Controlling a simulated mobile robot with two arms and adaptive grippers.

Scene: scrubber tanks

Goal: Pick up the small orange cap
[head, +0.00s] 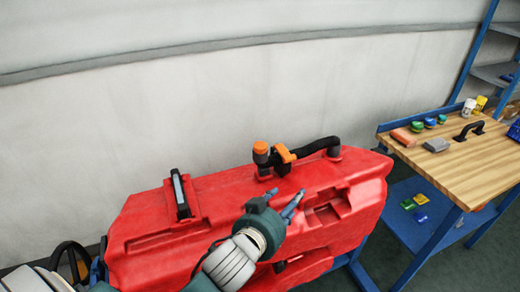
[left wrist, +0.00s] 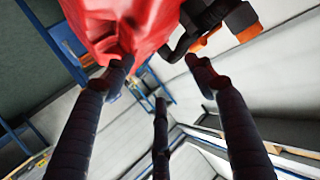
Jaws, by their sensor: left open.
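The small orange cap (head: 261,148) sits on top of a black fitting (head: 264,161) on the red tank (head: 220,200). A second orange part (head: 285,154) is beside it, at the start of a black hose. My left gripper (head: 286,200) is over the tank, in front of and below the cap in the head view, apart from it. Its fingers are spread and empty. In the left wrist view the cap (left wrist: 249,33) shows at the upper right, beyond the fingers (left wrist: 160,80). My right gripper is not in view.
The black hose (head: 318,146) bends into the tank at the right. A black handle (head: 180,195) stands on the tank's left. A wooden workbench (head: 460,165) with a blue frame, small containers and sponges stands at the right. A pale wall (head: 200,120) is behind.

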